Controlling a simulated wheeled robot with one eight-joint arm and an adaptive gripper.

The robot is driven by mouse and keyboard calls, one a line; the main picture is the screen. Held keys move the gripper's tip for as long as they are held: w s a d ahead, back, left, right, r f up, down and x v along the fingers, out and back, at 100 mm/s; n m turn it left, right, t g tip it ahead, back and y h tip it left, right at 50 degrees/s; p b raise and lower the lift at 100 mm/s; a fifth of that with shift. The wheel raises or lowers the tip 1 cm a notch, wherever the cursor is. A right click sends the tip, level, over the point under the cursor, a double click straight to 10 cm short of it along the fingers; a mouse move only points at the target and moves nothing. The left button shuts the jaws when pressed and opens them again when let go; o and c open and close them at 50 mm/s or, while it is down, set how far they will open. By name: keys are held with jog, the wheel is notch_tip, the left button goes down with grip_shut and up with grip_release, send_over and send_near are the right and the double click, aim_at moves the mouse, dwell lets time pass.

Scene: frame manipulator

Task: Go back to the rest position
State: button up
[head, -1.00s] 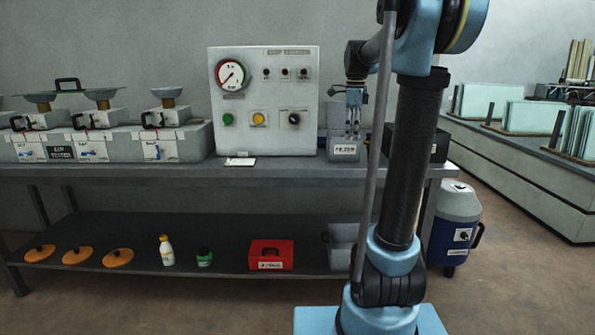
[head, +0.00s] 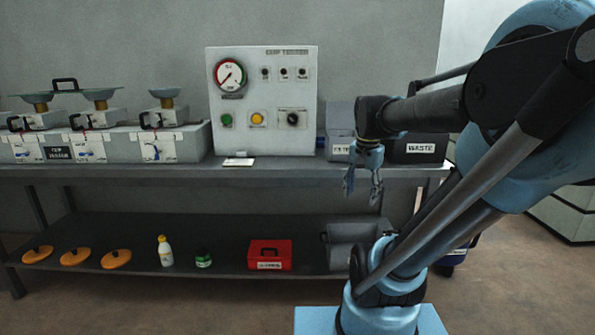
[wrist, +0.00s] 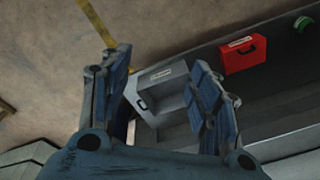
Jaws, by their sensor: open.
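My gripper (head: 362,182) hangs from my folded arm in the head view, pointing down just in front of the bench's front edge. Its fingers are apart with nothing between them. In the wrist view my gripper (wrist: 165,95) also shows open and empty, with the lower shelf, a grey bin (wrist: 160,88) and a red case (wrist: 245,53) beyond it.
The bench (head: 270,173) carries a control panel (head: 262,100), scale-like units (head: 100,120) and a waste box (head: 420,148). The lower shelf holds orange lids (head: 117,258), a white bottle (head: 165,250), a green jar (head: 203,258) and the red case (head: 270,254). Floor in front is clear.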

jog(key=s+f+n, duration=0.7)
jog(key=s+f, duration=0.2)
jog(key=f, duration=0.3)
jog(key=shift+s+n+t, duration=0.3)
jog(key=shift+s+t, duration=0.1)
jog(key=shift+w+f, duration=0.25)
jog(key=shift+w, duration=0.2)
